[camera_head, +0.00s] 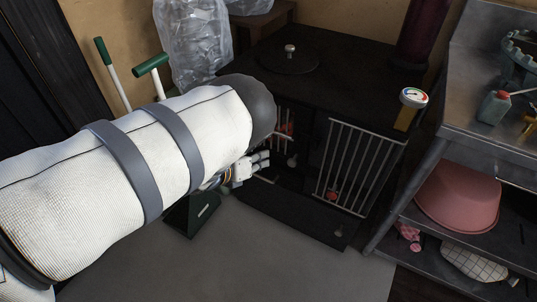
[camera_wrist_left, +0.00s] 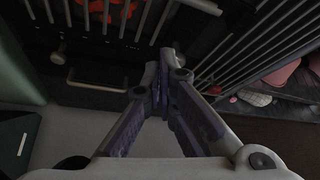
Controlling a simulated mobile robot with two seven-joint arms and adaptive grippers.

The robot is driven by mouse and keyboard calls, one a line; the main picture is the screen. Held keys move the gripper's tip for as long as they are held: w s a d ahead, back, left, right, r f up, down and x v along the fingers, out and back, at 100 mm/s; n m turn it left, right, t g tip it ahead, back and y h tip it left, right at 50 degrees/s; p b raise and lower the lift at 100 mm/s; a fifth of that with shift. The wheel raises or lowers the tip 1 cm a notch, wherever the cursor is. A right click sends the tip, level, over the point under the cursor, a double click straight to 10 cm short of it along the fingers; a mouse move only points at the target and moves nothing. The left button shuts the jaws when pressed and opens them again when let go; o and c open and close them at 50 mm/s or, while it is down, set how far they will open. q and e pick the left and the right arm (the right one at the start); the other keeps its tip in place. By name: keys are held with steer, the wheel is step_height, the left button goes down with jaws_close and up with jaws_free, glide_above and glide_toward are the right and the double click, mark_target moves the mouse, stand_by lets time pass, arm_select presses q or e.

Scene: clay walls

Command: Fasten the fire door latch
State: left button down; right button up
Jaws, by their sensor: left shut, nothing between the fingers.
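A black stove (camera_head: 310,75) stands ahead with barred front panels. The right barred panel (camera_head: 352,165) shows clearly in the head view. The left barred panel (camera_head: 285,128) is partly hidden by my left arm. In the left wrist view, bars show at upper left (camera_wrist_left: 121,18) and at right (camera_wrist_left: 262,45). I cannot tell which part is the latch. My left gripper (camera_head: 262,160) is in front of the stove, near the gap between the panels. In the left wrist view its fingers (camera_wrist_left: 168,62) are together and empty. My right gripper is out of view.
A metal shelf (camera_head: 490,150) with a pink tub (camera_head: 458,195) stands at the right. A round gauge (camera_head: 413,97) sits at the stove's right corner. Green-handled tools (camera_head: 151,66) stand at the left. Grey floor (camera_head: 290,260) is clear in front.

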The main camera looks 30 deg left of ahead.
arm_select(q)
steer(key=v, duration=0.2)
steer(key=d+v, duration=0.1)
steer(key=v, duration=0.2)
steer(key=shift+p, duration=0.35)
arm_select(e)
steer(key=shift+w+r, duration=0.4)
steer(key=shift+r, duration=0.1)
